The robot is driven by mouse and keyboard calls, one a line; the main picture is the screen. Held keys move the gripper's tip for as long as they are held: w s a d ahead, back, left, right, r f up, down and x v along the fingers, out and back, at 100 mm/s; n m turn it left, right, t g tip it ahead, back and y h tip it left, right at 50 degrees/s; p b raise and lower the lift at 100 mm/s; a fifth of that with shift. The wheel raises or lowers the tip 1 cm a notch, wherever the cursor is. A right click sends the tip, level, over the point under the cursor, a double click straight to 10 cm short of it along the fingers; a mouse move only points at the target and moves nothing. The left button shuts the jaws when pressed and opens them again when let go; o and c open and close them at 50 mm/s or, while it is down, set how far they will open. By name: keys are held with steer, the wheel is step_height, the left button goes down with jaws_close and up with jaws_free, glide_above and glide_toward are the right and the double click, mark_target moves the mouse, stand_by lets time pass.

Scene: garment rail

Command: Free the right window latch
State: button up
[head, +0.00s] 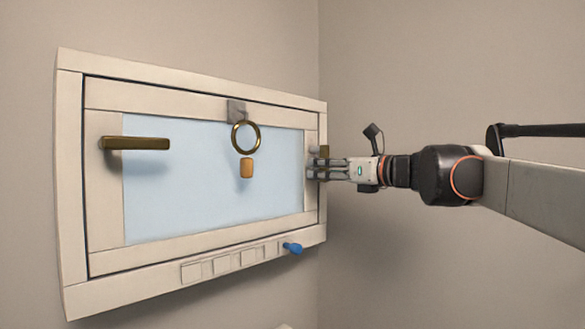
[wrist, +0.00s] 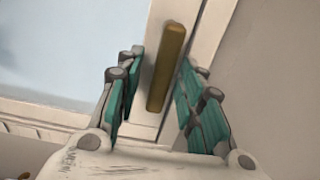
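The right window latch is a brass bar (wrist: 166,65) on the right side of the window frame. It stands roughly upright along the frame in the wrist view. In the head view only its upper part (head: 324,152) shows; the rest is hidden behind my gripper. My gripper (head: 313,168) is at the right edge of the window, with its fingers pointing left. In the wrist view its teal-padded fingers are open, one on each side of the latch, with a gap visible on both sides. Contact cannot be seen.
A left brass handle (head: 136,143) lies level on the left of the window frame (head: 105,199). A brass ring (head: 234,138) with a wooden tag (head: 247,168) hangs before the pane from a grey plate (head: 236,108). A blue knob (head: 292,248) sticks out at the lower right.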

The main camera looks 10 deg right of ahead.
steer(key=shift+w+a+f, duration=0.1)
jaws_close()
